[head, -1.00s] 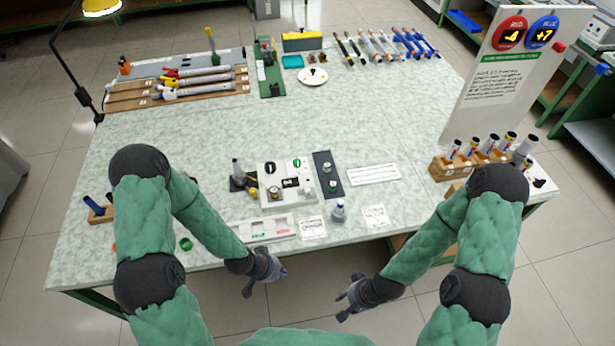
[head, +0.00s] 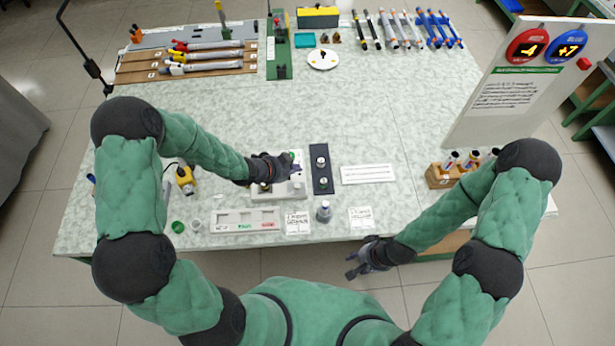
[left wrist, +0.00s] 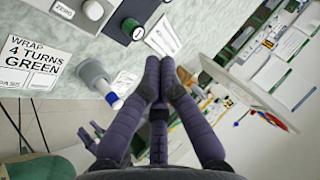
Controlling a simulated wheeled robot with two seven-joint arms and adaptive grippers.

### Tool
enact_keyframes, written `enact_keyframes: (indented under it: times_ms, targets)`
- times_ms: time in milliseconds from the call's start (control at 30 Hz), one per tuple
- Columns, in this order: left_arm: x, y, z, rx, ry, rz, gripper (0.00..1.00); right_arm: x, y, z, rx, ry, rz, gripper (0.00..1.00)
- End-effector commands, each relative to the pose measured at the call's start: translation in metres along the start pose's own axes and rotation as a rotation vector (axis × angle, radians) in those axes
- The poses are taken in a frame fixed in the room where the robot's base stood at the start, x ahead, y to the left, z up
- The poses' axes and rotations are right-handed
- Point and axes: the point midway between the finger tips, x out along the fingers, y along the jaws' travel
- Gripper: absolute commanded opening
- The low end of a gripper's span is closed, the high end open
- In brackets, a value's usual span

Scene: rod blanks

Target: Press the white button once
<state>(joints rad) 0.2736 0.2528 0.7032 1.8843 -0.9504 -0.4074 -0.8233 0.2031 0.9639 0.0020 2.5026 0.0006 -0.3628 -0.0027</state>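The light control box (head: 268,197) stands near the front middle of the table. A pale round button (head: 298,185) is at its right front corner. In the left wrist view the pale button (left wrist: 93,10) sits beside a ZERO label at the top left. My left gripper (head: 288,167) is over the box, hiding much of its top, just behind the button in the head view. In the left wrist view its fingers (left wrist: 160,72) come together at the tips with nothing between them. My right gripper (head: 354,266) is empty, fingers apart, in front of the table edge.
A dark strip with two knobs (head: 320,160) stands right of the box. A white tray (head: 232,221) is at front left. The table middle behind is clear.

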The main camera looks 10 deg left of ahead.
Motion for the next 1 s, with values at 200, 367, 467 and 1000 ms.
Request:
enact_keyframes:
  times_ms: [200,367,467,1000]
  targets:
    - [-0.001,-0.002,-0.001,0.017,0.002,-0.003,0.0,0.0,0.0,0.001,-0.001,-0.002,0.0,0.4]
    - [-0.001,-0.002,0.0,0.015,0.002,-0.003,0.0,0.0,0.0,0.001,-0.001,-0.002,0.0,0.4]
    - [0.001,-0.001,0.001,0.015,0.002,-0.002,0.0,0.001,0.0,0.001,-0.001,-0.002,0.0,0.4]
    - [0.038,0.026,0.028,0.012,0.001,-0.002,0.0,0.04,0.014,-0.001,0.0,-0.001,0.0,0.4]
